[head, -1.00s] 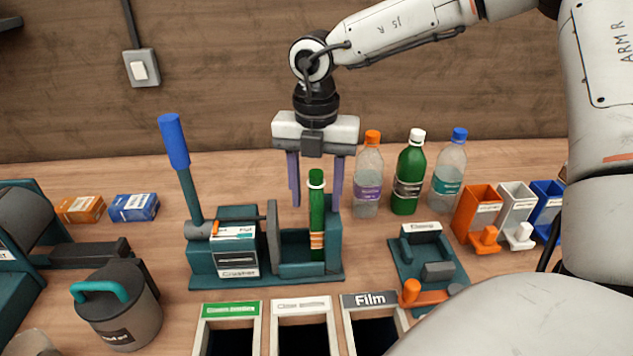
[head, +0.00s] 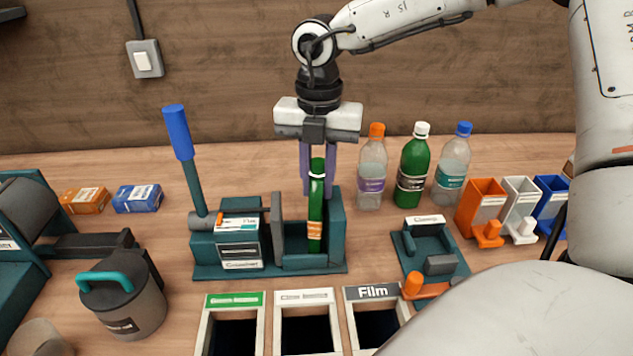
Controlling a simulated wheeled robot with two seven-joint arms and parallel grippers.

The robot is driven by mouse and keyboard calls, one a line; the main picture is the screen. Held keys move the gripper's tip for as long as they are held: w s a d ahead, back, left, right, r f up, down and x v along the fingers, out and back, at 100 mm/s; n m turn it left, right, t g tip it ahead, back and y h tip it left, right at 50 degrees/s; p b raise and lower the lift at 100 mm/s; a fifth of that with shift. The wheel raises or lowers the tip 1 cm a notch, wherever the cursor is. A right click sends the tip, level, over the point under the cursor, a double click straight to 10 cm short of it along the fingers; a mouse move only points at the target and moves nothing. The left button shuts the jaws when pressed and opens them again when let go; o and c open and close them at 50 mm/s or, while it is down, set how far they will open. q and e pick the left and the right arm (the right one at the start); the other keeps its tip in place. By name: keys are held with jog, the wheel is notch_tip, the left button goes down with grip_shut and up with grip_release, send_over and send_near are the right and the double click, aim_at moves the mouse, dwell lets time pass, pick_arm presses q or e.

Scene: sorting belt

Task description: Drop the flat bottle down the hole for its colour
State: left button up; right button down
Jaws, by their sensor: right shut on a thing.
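The flat bottle (head: 315,215) is green with a white neck ring and an orange-and-white label. It stands upright in the teal crusher (head: 285,262), between its plate and end block. My right gripper (head: 317,185) is above the crusher with its purple fingers shut on the bottle's upper part. Three holes are at the front: one with a green label (head: 235,299), one with a white label (head: 304,297), and one marked Film (head: 372,292). My left gripper is not in view.
Orange-capped (head: 372,170), green (head: 413,170) and blue-capped (head: 452,172) bottles stand behind to the right. The crusher's blue-handled lever (head: 179,133) rises at the left. A teal clamp (head: 430,255) is at right, a lidded grey pot (head: 122,300) at front left.

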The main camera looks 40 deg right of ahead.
aim_at(322, 160)
jog(key=shift+s+d+r, duration=0.1)
jog(key=shift+d+r, duration=0.05)
jog(key=shift+r, duration=0.4)
jog(key=shift+s+d+r, duration=0.1)
jog(key=shift+r, duration=0.4)
jog(key=shift+r+p, duration=1.4)
jog(key=shift+r, duration=1.6)
jog(key=shift+r+p, duration=0.6)
jog(key=shift+r, duration=2.45)
jog(key=shift+a, duration=0.1)
